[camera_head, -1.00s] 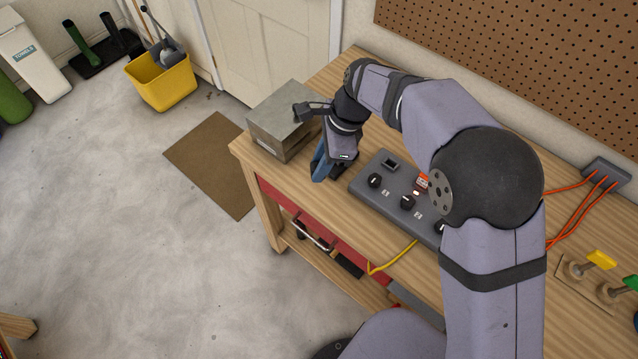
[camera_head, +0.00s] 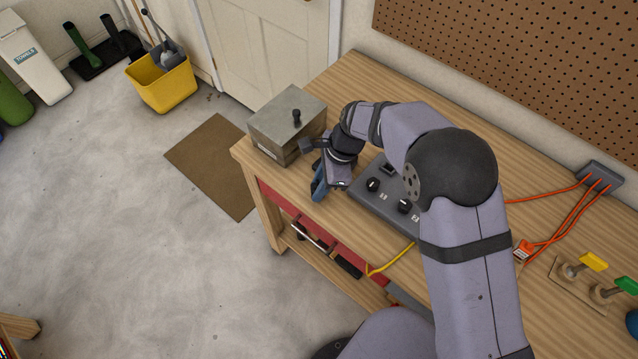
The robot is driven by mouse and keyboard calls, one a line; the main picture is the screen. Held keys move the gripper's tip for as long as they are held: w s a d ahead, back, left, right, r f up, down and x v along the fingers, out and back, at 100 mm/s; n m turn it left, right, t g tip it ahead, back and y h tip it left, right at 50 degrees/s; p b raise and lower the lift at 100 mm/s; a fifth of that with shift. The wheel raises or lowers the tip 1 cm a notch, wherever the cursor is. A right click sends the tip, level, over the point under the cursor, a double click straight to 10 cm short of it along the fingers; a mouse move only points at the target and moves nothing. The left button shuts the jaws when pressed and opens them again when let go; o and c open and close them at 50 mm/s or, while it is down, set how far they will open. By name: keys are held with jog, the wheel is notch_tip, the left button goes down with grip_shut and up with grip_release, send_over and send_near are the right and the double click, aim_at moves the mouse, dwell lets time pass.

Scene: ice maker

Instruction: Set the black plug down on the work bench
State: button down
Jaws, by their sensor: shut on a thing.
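My gripper (camera_head: 318,193), with blue fingers pointing down, is low over the front left part of the work bench (camera_head: 349,217). It is between the grey metal box and the dark control panel. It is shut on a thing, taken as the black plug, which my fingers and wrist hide. I cannot tell whether the plug touches the bench top.
The metal box (camera_head: 270,142) with an upright black knob (camera_head: 296,118) stands just left of my gripper. The control panel (camera_head: 360,199) with dials is close on the right. Orange cables (camera_head: 575,215) and yellow and green levers (camera_head: 594,261) are further right.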

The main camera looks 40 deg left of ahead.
jog(key=shift+f, duration=0.15)
jog(key=c, duration=1.5)
grip_release()
jog(key=shift+c, duration=0.2)
